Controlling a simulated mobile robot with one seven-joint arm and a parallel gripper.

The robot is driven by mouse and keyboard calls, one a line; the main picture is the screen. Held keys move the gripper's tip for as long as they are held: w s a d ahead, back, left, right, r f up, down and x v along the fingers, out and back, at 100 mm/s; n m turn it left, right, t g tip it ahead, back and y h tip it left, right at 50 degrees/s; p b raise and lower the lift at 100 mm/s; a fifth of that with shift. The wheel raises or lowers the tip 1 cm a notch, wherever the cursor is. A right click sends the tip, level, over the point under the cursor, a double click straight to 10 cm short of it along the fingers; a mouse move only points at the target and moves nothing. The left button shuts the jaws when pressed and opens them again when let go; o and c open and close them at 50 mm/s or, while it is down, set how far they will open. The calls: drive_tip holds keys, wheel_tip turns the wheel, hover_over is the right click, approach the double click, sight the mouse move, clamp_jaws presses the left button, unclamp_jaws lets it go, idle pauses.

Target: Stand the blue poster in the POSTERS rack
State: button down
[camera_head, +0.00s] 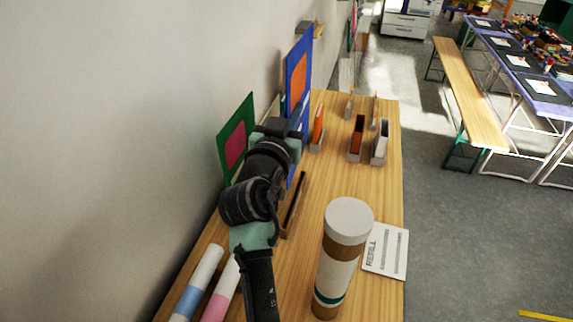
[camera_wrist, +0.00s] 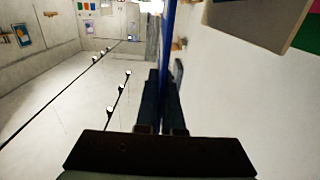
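The blue poster (camera_head: 298,72) has an orange panel and stands upright, edge toward me, above the table near the wall. My gripper (camera_head: 287,127) is shut on its near edge. In the wrist view, the poster is a thin blue strip (camera_wrist: 168,45) between the two dark fingers (camera_wrist: 167,112). A green poster (camera_head: 235,135) with a pink panel is upright to the left of my gripper. A dark brown slotted wooden piece (camera_head: 295,207) lies below and right of my arm; I cannot read any POSTERS label.
A tall tube (camera_head: 342,255) with a white cap stands at the near right, beside a REFILL card (camera_head: 386,250). Rolled papers (camera_head: 197,285) lie at the near left. Small holders with orange, brown and white items (camera_head: 357,135) stand farther back. The wall borders the left.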

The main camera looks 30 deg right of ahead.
drive_tip(key=b, duration=0.7)
hover_over(289, 178)
drive_tip(key=w+a+x, duration=0.1)
drive_tip(key=x, duration=0.2)
wheel_tip(289, 178, down, 9)
drive_tip(key=shift+s+d+f+b, duration=0.1)
drive_tip(key=shift+d+f+b, duration=0.1)
drive_tip(key=shift+f+b, duration=0.6)
drive_tip(key=shift+d+f+b, duration=0.2)
drive_tip(key=shift+f+b, duration=0.2)
drive_tip(key=shift+f, duration=0.7)
drive_tip(key=shift+b, duration=0.35)
drive_tip(key=shift+f+b, duration=1.15)
drive_tip(key=shift+b, duration=0.1)
drive_tip(key=shift+f+b, duration=1.2)
drive_tip(key=shift+b, duration=0.1)
